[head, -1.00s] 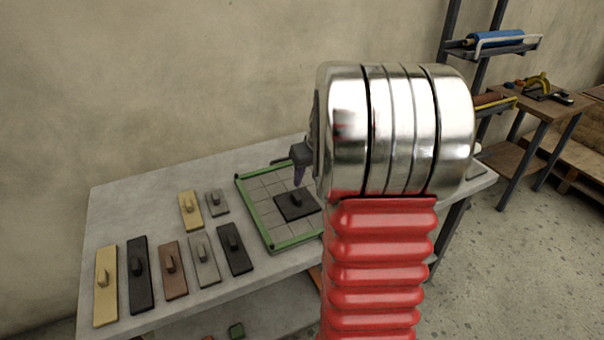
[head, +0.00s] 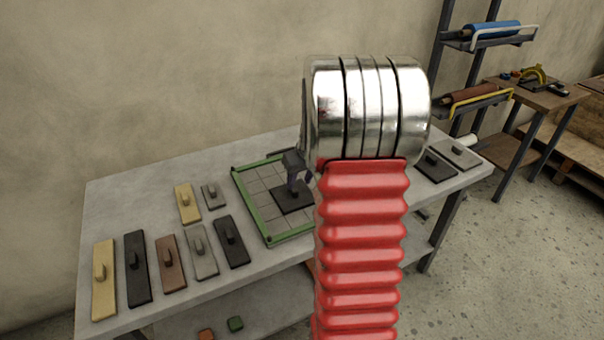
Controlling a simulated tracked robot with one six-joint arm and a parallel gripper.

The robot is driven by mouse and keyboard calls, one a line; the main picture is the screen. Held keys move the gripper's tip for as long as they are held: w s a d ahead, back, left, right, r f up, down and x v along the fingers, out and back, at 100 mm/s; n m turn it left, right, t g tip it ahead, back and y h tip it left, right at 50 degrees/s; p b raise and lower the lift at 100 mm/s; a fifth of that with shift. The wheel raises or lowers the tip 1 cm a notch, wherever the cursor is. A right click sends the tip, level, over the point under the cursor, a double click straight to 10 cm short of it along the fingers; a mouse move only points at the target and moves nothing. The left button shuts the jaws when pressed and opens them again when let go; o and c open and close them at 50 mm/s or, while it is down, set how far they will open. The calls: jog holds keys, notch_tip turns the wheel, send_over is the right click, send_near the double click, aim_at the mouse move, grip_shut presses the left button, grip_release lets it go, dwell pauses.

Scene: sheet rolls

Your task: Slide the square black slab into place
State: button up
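The square black slab (head: 281,202) lies flat in a green-edged tray (head: 251,208) with a gridded grey floor. It sits toward the tray's right part, with bare cells to its left and behind it. The knob on its top is partly covered by my gripper (head: 298,182). My gripper points down right at the knob, its dark fingers low over the slab. My own arm hides the tray's right end and part of the gripper, so I cannot tell whether the fingers are closed on the knob.
Several knobbed slabs lie left of the tray, among them a long yellow one (head: 104,284), a long black one (head: 137,272) and a brown one (head: 171,265). A black slab (head: 436,167) and a grey slab (head: 460,154) lie at the table's right end. A rack with rolls (head: 492,31) stands behind.

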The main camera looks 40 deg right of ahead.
aim_at(296, 191)
jog(key=shift+x, duration=3.5)
grip_shut()
jog(key=shift+d, duration=0.1)
